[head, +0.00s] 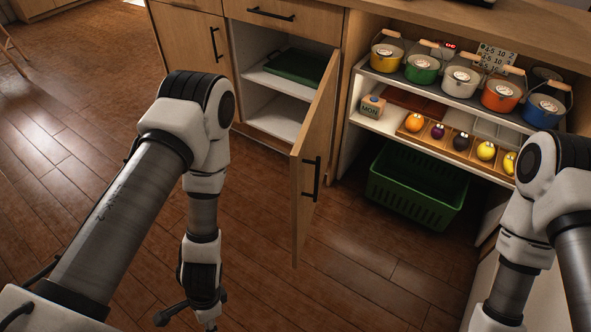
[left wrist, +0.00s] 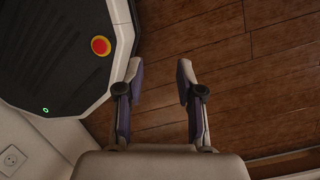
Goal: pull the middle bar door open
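The middle bar door (head: 316,165) is a light wooden door with a black bar handle (head: 311,179). It stands swung out from its cabinet in the head view, showing the white inside with shelves and a green tray (head: 297,66). My left gripper (head: 197,322) hangs low at the bottom of the head view, left of the door and apart from it. In the left wrist view its two fingers (left wrist: 160,82) are spread with only floor between them. My right arm comes in at the right edge; its gripper is out of view.
Right of the door, open shelves hold several coloured pots (head: 461,79) and a wooden tray of fruit (head: 461,143). A green crate (head: 417,187) sits on the floor below. A closed door (head: 190,43) is at the left. Floor left of the open door is clear.

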